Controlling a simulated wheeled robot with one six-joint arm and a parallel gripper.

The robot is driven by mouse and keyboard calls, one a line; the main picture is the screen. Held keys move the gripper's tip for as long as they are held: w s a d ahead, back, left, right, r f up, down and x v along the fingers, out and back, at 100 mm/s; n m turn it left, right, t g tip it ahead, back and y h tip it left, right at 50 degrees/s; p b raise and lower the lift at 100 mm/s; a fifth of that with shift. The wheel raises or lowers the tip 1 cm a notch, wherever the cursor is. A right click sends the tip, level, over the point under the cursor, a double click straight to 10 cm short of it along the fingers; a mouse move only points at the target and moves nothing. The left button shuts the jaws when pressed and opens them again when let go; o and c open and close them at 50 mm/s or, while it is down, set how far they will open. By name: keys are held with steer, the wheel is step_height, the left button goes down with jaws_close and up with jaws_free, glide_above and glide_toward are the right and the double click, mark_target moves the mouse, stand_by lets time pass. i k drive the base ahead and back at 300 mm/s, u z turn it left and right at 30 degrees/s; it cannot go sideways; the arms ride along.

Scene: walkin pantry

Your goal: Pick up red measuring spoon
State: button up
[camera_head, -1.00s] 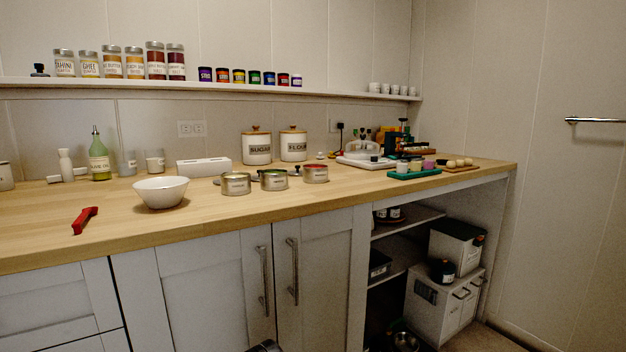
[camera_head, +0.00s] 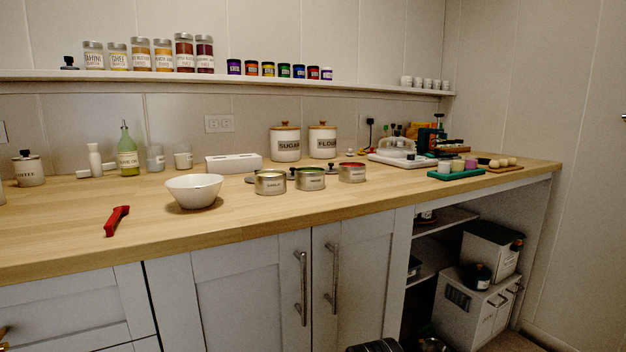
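A small red object (camera_head: 117,220), which I take for the red measuring spoon, lies on the wooden counter (camera_head: 60,240) at the left. It is angled, its far end up and to the right, near the counter's front edge. Its exact shape is too small to make out. Nothing touches it.
A white bowl (camera_head: 194,191) stands right of the red object, with several open tins, one of them here (camera_head: 270,182), further right. A green-tinted bottle (camera_head: 127,152) stands behind. Cabinet doors (camera_head: 250,285) front the counter. The counter around the red object is clear.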

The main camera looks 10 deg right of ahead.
mark_target(123, 210)
steer(key=u, duration=1.25)
